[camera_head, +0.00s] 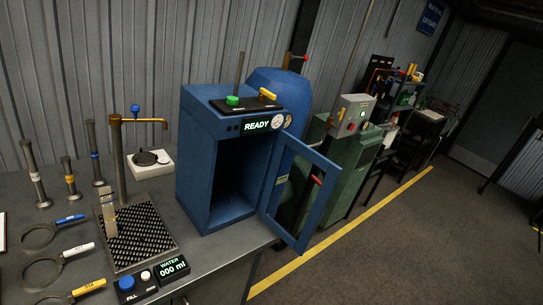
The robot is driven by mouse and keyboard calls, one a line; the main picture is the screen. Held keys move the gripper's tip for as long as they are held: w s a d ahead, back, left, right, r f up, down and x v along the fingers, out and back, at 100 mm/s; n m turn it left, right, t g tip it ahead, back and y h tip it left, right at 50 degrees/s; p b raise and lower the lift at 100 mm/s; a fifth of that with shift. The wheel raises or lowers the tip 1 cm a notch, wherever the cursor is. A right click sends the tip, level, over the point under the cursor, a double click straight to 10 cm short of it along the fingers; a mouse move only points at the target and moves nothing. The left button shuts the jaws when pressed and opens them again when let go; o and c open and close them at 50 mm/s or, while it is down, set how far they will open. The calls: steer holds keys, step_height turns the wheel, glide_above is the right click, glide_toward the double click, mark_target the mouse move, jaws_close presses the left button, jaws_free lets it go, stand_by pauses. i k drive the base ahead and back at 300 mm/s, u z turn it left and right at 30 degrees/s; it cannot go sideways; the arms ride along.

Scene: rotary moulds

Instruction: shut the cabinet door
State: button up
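The blue cabinet (203,185) stands on the grey bench in the middle of the view. Its display reads READY, and its inside is dark, with no contents that I can make out. The cabinet door (268,213) has a blue frame with a see-through pane and stands wide open, swung out to the right past the bench edge. A small red handle (316,180) shows at the door. My gripper is not in view, so whether it is open or shut does not show.
On the bench (217,256) left of the cabinet are a water tap (117,160) over a black drip grate (140,238), ring tools, and metal cylinders. A green machine (352,180) stands behind the door. The floor right of the yellow line (345,232) is clear.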

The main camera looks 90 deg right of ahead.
mark_target(334, 171)
steer(key=u, duration=1.45)
steer(key=k, duration=2.75)
steer(key=z, duration=1.75)
steer(key=i, duration=1)
steer(key=z, duration=0.05)
